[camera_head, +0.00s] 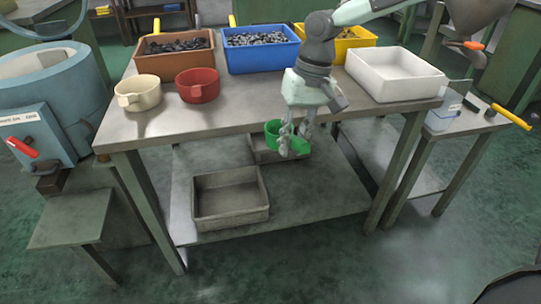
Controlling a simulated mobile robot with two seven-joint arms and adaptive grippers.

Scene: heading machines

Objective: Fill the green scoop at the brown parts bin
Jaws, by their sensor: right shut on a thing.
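The green scoop (271,131) hangs in front of the table's front edge, below the tabletop level in the picture. My right gripper (293,146) points down and is shut on the scoop. The gripper covers part of the scoop, and I cannot see whether anything is inside it. The brown parts bin (176,57) stands at the back left of the table, with dark grey small parts in it. The gripper and scoop are to the right of and nearer than the bin. My left gripper is not in view.
A blue bin (263,60) of grey parts, a yellow bin (349,43) and a white tray (395,74) stand along the table (235,107). Metal trays lie on the lower shelf.

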